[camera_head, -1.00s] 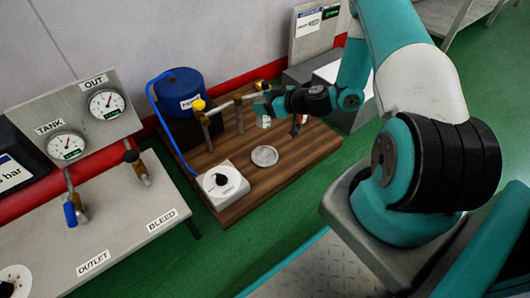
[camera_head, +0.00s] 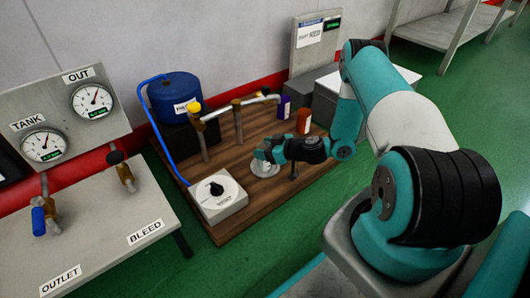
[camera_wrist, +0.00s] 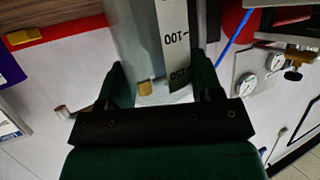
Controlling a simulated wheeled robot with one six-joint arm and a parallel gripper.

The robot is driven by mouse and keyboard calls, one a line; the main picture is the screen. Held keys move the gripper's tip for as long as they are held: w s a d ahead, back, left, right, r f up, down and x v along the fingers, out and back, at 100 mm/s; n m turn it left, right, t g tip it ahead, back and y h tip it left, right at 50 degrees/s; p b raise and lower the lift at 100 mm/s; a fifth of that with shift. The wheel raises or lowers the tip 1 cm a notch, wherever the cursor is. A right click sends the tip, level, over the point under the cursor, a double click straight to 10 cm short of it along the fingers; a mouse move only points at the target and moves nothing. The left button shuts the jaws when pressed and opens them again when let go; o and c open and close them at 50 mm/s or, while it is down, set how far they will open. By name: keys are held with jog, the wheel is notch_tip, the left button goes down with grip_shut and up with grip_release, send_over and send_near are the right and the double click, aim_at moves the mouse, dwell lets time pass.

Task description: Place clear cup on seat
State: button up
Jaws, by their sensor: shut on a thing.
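My gripper (camera_head: 262,153) is shut on the clear cup, low over the wooden board. The wrist view shows the clear cup (camera_wrist: 137,45) between the two fingers (camera_wrist: 163,82), with a white scale strip marked 100 and 150. The gripper covers part of the seat and most of the cup there, so I cannot tell whether the cup touches the seat.
A white dial box (camera_head: 218,197) stands left of the seat. A pipe with a yellow knob (camera_head: 194,106) and a blue drum (camera_head: 178,95) stand behind. A purple bottle (camera_head: 284,106) and an orange bottle (camera_head: 304,121) stand at the board's back right. The board's front (camera_head: 232,223) is clear.

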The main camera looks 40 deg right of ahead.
jog(key=shift+r, duration=0.1)
jog(key=o, duration=0.9)
